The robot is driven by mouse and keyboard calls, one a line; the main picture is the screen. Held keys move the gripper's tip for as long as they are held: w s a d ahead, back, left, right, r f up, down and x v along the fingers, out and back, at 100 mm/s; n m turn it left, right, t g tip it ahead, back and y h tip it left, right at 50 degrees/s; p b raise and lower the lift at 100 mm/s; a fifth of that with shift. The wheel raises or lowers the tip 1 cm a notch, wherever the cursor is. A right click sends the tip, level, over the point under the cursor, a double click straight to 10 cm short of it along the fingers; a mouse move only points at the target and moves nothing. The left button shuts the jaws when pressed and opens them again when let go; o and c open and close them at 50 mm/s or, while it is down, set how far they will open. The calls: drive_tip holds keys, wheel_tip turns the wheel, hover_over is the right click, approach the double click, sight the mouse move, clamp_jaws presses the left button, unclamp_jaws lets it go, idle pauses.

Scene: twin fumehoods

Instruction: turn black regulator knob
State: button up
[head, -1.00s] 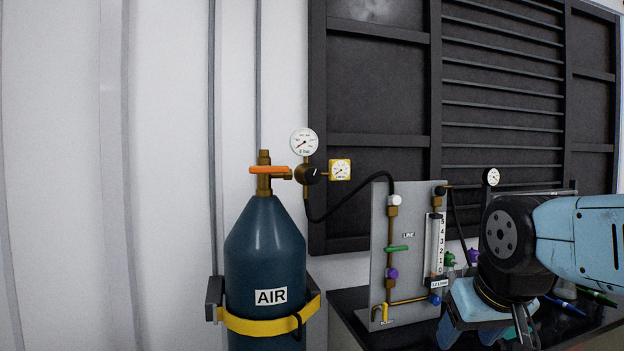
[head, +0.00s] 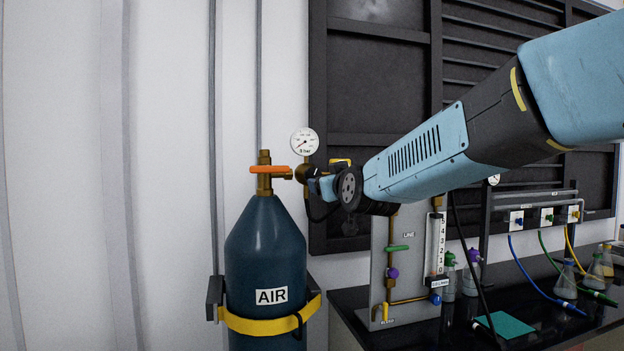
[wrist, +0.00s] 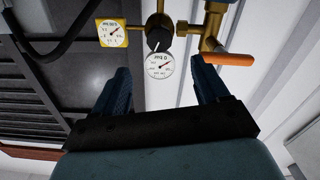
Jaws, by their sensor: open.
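The black regulator knob (wrist: 158,39) shows in the wrist view, which is upside down, between two gauges on the brass regulator. My gripper (wrist: 160,72) is open and empty, its two blue fingers spread to either side of the view, with the knob beyond and between them. I see no contact. In the head view my arm's end covers the knob and most of the yellow-framed gauge. The regulator (head: 302,172) sits right of the orange valve handle (head: 270,169) on the dark blue AIR cylinder (head: 265,250). The white round gauge (head: 305,141) stands above the regulator.
A grey panel (head: 378,260) with valves and a flow meter stands right of the cylinder on a black bench (head: 460,320). Flasks and coloured tubes are farther right. The orange handle (wrist: 228,59) lies close to the right finger in the wrist view.

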sight(314, 177)
drive_tip(key=x, duration=1.3)
drive_tip(key=shift+w, duration=0.25)
drive_tip(key=c, duration=1)
drive_tip(key=shift+o, duration=0.2)
drive_tip(key=shift+f+n, duration=0.1)
drive_tip(key=shift+n, duration=2.3)
drive_tip(key=o, duration=0.7)
drive_tip(key=shift+o, duration=1.3)
drive_tip(key=shift+s, duration=0.1)
